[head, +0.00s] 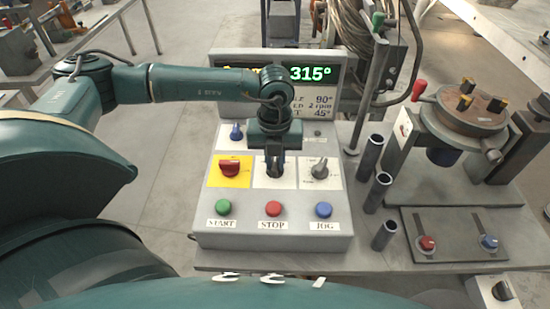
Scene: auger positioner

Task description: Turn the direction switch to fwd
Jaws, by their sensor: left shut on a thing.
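The control box (210,232) stands on the table in front of me. My left arm reaches in from the left, and its gripper (274,171) points down at the middle of the panel. It is shut on the knob of the middle switch, which I take to be the direction switch; its white plate (291,180) shows around the fingers. The fingers hide the knob and its label, so I cannot tell which way it points. My right gripper is not in view.
A red switch on a yellow plate (230,168) and a grey knob (320,169) flank the gripper. Green (223,207), red (273,209) and blue (323,209) buttons line the front. The display (310,73) reads 315°. A round positioner table (466,108) stands at right.

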